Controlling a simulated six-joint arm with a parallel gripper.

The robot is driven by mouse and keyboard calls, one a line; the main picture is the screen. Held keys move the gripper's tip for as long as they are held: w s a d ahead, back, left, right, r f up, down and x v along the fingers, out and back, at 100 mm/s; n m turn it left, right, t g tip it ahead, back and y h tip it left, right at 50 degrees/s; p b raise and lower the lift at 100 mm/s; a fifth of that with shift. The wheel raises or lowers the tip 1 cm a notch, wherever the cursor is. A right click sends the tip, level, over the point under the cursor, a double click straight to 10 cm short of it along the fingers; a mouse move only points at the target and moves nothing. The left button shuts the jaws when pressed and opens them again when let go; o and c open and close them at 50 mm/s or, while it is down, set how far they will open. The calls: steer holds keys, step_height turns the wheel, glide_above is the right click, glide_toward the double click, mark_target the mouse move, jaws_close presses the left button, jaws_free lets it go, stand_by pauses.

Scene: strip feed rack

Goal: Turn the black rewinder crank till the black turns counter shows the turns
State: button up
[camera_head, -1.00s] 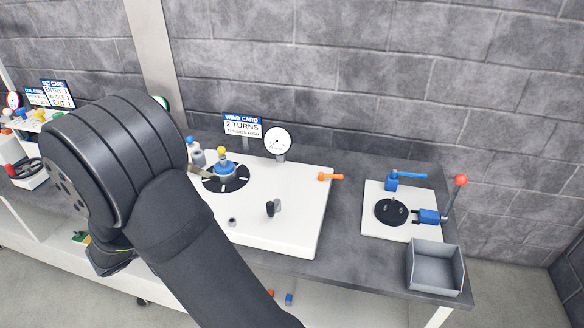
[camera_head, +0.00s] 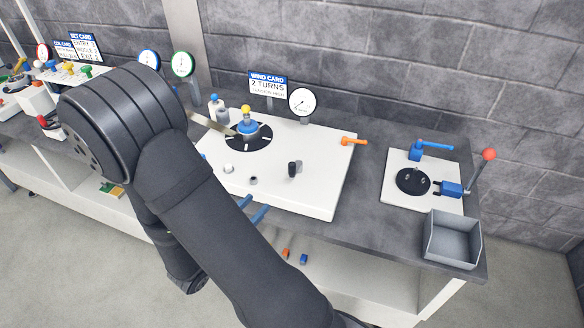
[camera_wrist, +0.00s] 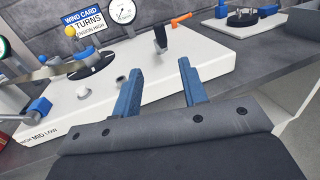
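The black rewinder crank (camera_head: 292,169) stands upright by a grey post on the white panel (camera_head: 322,200). It also shows beyond my fingertips in the wrist view (camera_wrist: 160,38). The black-rimmed round dial, seemingly the turns counter (camera_head: 301,102), stands behind the panel, and also shows in the wrist view (camera_wrist: 122,11). Its needle reading is too small to tell. The wind card (camera_head: 268,86) reads 2 TURNS, tension high. My gripper (camera_head: 257,207) has its two blue fingers apart and empty, near the panel's front edge, short of the crank. It also shows in the wrist view (camera_wrist: 161,76).
A black disc with a blue hub and yellow knob (camera_head: 247,130) sits on the panel, with a metal strip reaching it. An orange lever (camera_head: 353,141) is at the panel's right. A white plate with a blue clamp (camera_head: 453,190) and an open grey bin (camera_head: 452,240) stand further right.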

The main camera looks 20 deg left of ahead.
mark_target(290, 170)
steer(key=x, duration=1.7)
jaws_close()
